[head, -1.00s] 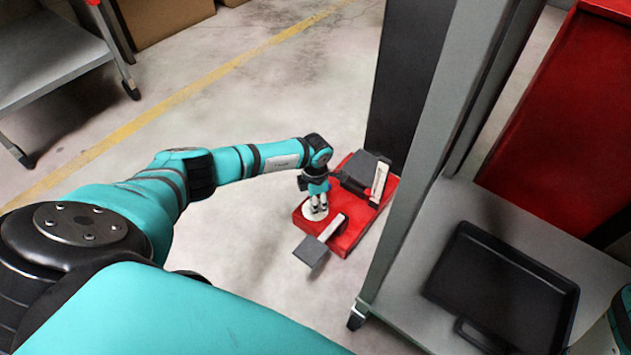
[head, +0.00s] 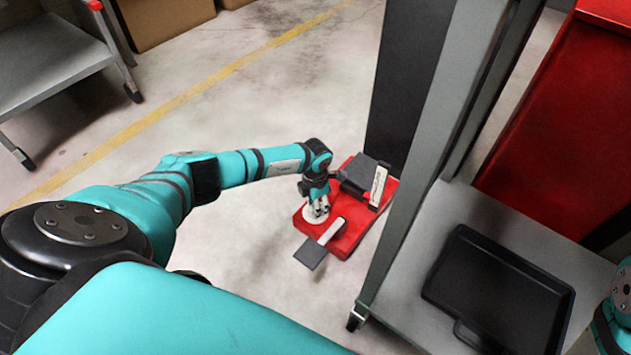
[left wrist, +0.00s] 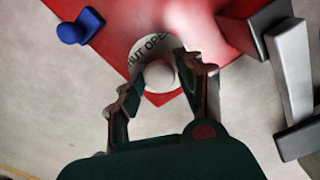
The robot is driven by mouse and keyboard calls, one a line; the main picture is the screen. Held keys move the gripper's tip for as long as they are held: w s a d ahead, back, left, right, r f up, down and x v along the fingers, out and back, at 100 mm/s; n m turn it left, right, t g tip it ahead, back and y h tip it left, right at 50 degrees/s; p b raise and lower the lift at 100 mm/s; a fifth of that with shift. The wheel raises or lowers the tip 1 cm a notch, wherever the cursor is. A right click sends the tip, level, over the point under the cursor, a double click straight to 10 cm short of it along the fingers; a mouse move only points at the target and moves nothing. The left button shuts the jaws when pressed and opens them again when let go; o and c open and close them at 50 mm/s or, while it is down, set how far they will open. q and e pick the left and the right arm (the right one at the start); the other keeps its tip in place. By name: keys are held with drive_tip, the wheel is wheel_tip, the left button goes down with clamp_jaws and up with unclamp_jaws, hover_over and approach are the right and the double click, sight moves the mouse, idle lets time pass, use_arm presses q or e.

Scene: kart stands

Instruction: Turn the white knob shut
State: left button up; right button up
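The white knob (left wrist: 160,75) is round and pale in the left wrist view. It stands on a white disc (left wrist: 148,48) with dark lettering, partly readable as "SHUT" and "OPEN". The disc (head: 313,216) is on the left part of a red base plate (head: 349,236) on the floor. My left gripper (head: 318,211) points down over the disc. In the left wrist view my left gripper (left wrist: 158,82) has its fingers apart on either side of the knob, with visible gaps. The head view hides the knob behind the fingers. My right gripper is out of view.
The red plate also carries a dark grey block (head: 362,174) and pale levers, one with a grey pedal (head: 310,255). A blue knob (left wrist: 70,33) shows in the left wrist view. A grey cart (head: 500,235) with a black tray (head: 498,290) stands close right.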

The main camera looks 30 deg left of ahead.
use_arm(q)
drive_tip(key=shift+o, duration=1.3)
drive_tip(key=shift+r, duration=0.15)
wheel_tip(320, 180, up, 12)
drive_tip(key=shift+f, duration=0.2)
